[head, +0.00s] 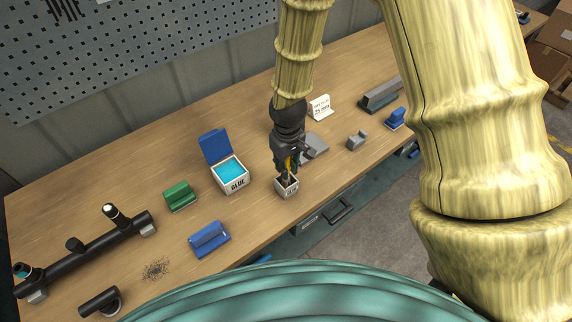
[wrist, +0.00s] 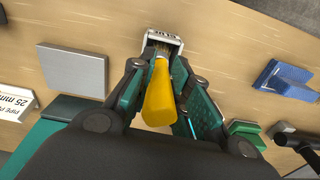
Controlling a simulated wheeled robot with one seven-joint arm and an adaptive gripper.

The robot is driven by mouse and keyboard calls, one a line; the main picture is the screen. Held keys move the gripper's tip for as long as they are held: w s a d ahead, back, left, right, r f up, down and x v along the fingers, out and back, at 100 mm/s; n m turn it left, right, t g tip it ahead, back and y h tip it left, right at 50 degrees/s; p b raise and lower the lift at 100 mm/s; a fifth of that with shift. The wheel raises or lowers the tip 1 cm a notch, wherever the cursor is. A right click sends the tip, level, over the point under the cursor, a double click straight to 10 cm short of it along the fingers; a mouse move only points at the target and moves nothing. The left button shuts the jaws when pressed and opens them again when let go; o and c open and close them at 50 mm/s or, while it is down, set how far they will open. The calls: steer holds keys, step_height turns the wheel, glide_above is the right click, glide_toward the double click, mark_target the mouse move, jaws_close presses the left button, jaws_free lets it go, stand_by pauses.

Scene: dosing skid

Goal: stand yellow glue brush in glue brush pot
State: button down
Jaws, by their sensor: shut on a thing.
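The yellow glue brush (wrist: 159,95) is in my gripper (wrist: 158,75), which is shut on its handle. In the wrist view the brush's far end reaches into the opening of the glue brush pot (wrist: 165,38). In the head view my gripper (head: 288,172) is right above the small pale pot (head: 288,192), and only a sliver of the yellow brush (head: 289,163) shows between the fingers. The brush looks roughly upright. The bristles are hidden, so I cannot tell whether they touch the pot's bottom.
An open glue box (head: 236,184) with a blue lid stands left of the pot. A green block (head: 180,196), a blue block (head: 210,239) and a black pipe (head: 85,250) lie farther left. A grey plate (head: 315,145) and a white sign (head: 320,107) are behind to the right.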

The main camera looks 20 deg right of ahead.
steer(key=shift+f, duration=0.55)
steer(key=c, duration=1.3)
jaws_free()
steer(key=shift+r, duration=0.1)
step_height(320, 180, up, 12)
steer(key=shift+s+f, duration=0.1)
steer(key=shift+s, duration=0.05)
